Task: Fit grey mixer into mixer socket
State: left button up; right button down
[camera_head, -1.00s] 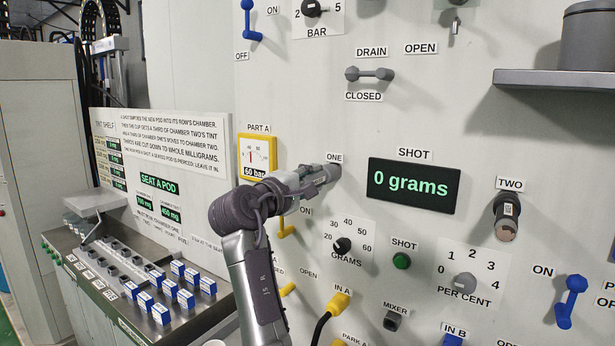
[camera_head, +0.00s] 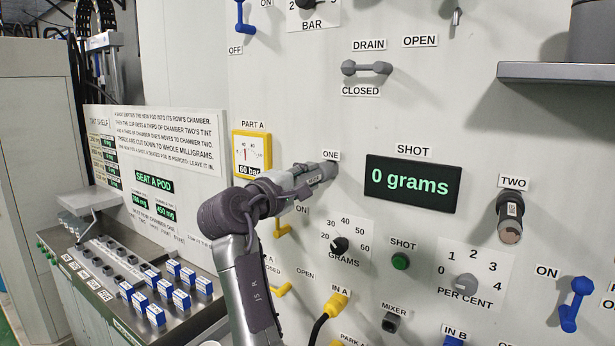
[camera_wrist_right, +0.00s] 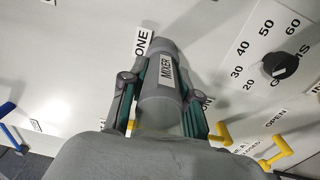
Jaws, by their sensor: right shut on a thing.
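The grey mixer (camera_head: 320,174) is a grey cylinder with a white MIXER label, seen close up in the right wrist view (camera_wrist_right: 165,65). My right gripper (camera_head: 309,179) is shut around it, one finger on each side. Its far end is at the panel beside the label ONE; whether it is seated there I cannot tell. The mixer socket (camera_head: 390,322) is a small dark grey fitting below the MIXER label, lower and to the right of my gripper, apart from the held mixer. My left gripper is not in view.
A similar grey cylinder (camera_head: 509,218) sits at TWO. A yellow IN A plug (camera_head: 336,304) with a black cable is left of the socket. The GRAMS knob (camera_head: 340,244), green SHOT button (camera_head: 400,261) and yellow handle (camera_head: 283,229) stick out nearby. A grey shelf (camera_head: 560,73) juts out upper right.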

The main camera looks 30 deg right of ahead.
jog(key=shift+s+f+g, duration=0.3)
jog(key=shift+f, duration=0.55)
jog(key=shift+a, duration=0.1)
jog(key=shift+v, duration=1.25)
jog(key=shift+s+r, duration=0.1)
jog(key=shift+r, duration=0.1)
jog(key=shift+a+r, duration=0.1)
jog(key=shift+r, duration=0.05)
jog(key=shift+v, duration=1.9)
